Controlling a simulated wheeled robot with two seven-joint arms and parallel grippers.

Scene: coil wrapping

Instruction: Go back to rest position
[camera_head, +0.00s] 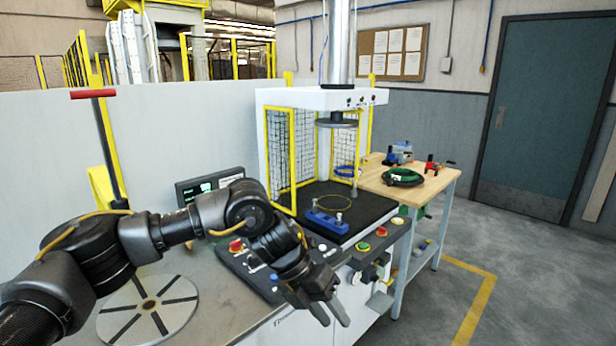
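My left gripper (333,312) is in front of the machine's control panel, low in the middle of the head view. Its two fingers are apart and nothing shows between them. My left arm comes in from the left and crosses over the metal table. My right gripper is not in the picture. A thin yellow ring-shaped coil (348,203) lies on the black bed of the wrapping machine (380,222). A blue fixture (328,221) with small pegs sits at the bed's front edge.
A grey slotted turntable (148,310) lies on the metal table (215,318) under my arm. A control panel (250,262) with buttons is close behind my gripper. Floor at the right is clear.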

